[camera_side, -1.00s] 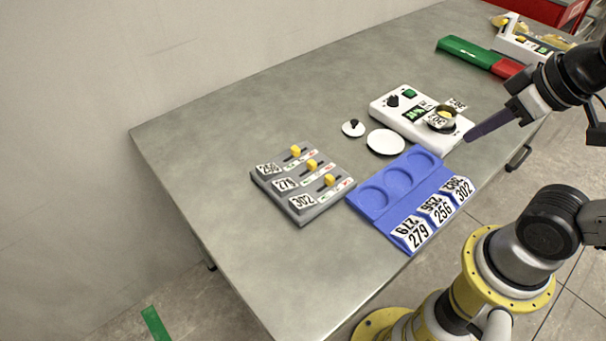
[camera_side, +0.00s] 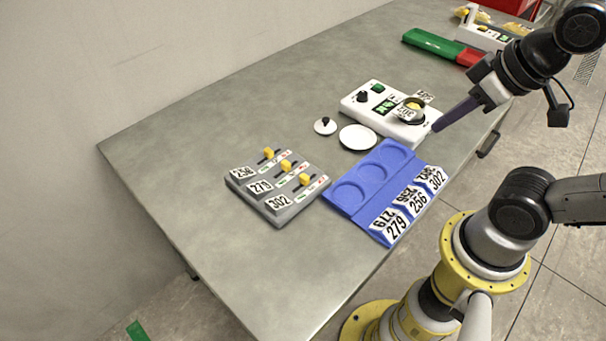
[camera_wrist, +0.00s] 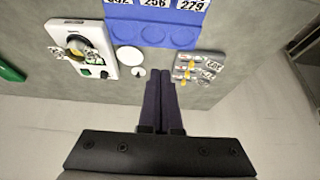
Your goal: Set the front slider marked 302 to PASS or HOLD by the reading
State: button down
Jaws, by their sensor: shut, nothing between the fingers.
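The grey slider unit (camera_side: 285,217) sits on the table, with three rows marked 256, 279 and 302. The front row's yellow knob (camera_side: 304,180) stands on its slot by small green and red marks; I cannot tell its exact setting. The white scale (camera_side: 352,110) has a green-lit display (camera_side: 382,107), its digits too small to read. A dark dish (camera_side: 420,119) with yellow contents and a number tag is on it. My gripper (camera_side: 436,129) is shut and empty, in the air by the scale's right end in the side view. The wrist view also shows the slider unit (camera_wrist: 179,79).
A blue tray (camera_side: 343,208) with three round recesses and tags 279, 256 and 302 lies between slider unit and scale. A white disc (camera_side: 358,138) and a small black-knobbed white piece (camera_side: 325,126) lie behind it. A green-red bar (camera_side: 432,45) is farther back. The table's left is clear.

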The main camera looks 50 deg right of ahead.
jog(key=c, duration=1.2)
grip_release()
jog(key=shift+c, duration=0.2)
jog(key=o, duration=0.4)
jog(key=shift+m, duration=0.7)
jog(key=w+r, duration=0.3)
jog(key=w, duration=0.1)
jog(key=shift+a+r, duration=0.3)
jog(key=shift+r, duration=0.05)
jog(key=shift+o, duration=0.2)
jog(key=n+g, duration=0.1)
jog(key=g, duration=0.5)
send_over(305, 176)
notch_tip(305, 176, down, 10)
notch_tip(305, 176, down, 13)
jog(key=shift+f, duration=0.1)
grip_shut()
